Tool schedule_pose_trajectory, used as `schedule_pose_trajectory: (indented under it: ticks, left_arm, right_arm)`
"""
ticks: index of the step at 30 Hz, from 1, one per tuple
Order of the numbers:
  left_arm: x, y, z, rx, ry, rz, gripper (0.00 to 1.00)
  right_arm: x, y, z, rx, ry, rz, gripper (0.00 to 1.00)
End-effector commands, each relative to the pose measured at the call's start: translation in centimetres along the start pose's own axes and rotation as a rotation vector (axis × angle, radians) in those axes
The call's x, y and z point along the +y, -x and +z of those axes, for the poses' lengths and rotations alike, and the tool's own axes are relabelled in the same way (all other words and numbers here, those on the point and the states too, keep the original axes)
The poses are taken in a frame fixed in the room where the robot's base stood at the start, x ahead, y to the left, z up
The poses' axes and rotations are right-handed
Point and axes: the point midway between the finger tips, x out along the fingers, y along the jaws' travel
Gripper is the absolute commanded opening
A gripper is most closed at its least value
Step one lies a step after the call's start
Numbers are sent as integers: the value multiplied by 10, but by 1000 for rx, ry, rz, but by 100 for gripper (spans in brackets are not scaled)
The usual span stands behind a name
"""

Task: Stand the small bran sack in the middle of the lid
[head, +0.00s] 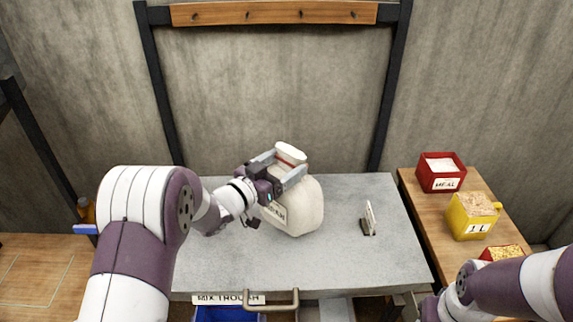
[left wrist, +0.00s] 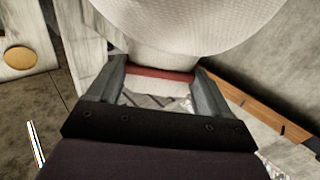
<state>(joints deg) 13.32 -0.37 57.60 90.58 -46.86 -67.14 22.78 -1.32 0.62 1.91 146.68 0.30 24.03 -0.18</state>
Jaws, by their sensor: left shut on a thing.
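A wooden side table on the right holds a red meal box (head: 440,172) and a yellow 1 L measure (head: 472,215). A rack with pegs (head: 275,14) is behind. The lid's front is clear.

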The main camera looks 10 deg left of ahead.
Motion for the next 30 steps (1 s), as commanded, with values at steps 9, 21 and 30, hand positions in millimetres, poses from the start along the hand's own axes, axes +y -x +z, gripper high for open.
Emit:
schedule_pose_trajectory:
  ticks: [9, 21, 30]
  left_arm:
    - [-1, -1, 31, 12, -4, 0, 0]
    - [1, 0, 40, -2, 1, 0, 96]
    - [0, 1, 36, -1, 1, -1, 100]
  right_arm:
    - [0, 8, -1, 0, 0, 0, 42]
    - [0, 4, 0, 0, 0, 0, 42]
    - [0, 8, -1, 0, 0, 0, 42]
